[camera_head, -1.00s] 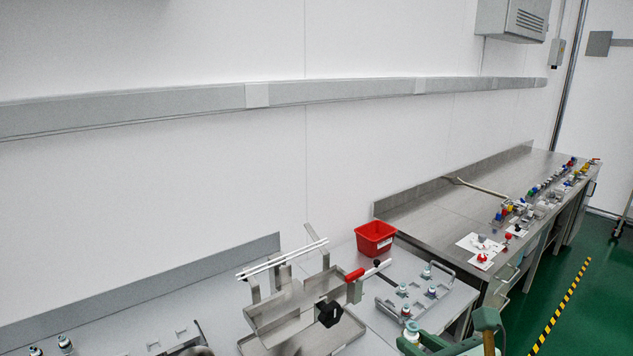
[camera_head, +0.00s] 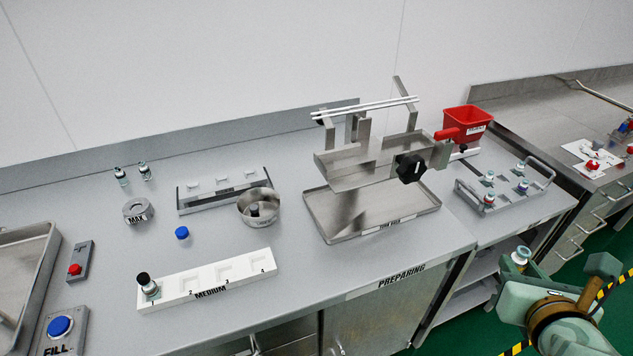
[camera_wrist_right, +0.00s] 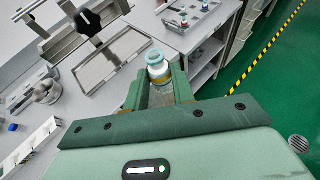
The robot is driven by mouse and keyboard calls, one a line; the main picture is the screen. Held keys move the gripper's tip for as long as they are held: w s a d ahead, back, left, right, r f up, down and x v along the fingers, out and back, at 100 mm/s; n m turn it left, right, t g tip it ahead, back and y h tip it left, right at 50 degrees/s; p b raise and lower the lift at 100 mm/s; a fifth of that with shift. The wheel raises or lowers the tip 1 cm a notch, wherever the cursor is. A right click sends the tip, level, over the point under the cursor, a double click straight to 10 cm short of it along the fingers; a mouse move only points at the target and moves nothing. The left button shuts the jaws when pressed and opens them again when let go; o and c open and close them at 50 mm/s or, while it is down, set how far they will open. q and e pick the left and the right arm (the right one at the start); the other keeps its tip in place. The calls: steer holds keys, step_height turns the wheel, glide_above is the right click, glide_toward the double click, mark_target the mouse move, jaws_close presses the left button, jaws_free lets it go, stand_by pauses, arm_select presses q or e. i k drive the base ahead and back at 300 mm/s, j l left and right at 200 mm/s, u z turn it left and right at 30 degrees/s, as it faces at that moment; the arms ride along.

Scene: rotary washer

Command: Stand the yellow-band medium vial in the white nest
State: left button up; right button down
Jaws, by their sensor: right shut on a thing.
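My right gripper (camera_head: 517,266) is shut on a vial (camera_head: 521,255) and holds it upright off the right front of the bench. In the right wrist view this vial (camera_wrist_right: 157,66) has a pale blue-white cap and a yellowish band low on its body; the gripper fingers (camera_wrist_right: 158,92) close around its lower part. The white nest (camera_head: 215,281), marked MEDIUM, lies near the bench's front edge at the left. A black-capped vial (camera_head: 148,284) stands in its pocket 1; pockets 2, 3 and 4 look empty. My left gripper is not in view.
A steel tray stand (camera_head: 400,222) with a black knob is between my right gripper and the nest. A handled rack (camera_head: 465,198) with several vials sits at the right. A steel cup (camera_head: 274,216) and a blue cap (camera_head: 182,233) are behind the nest.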

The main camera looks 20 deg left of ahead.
mark_target(227, 276)
steer(key=u, duration=1.45)
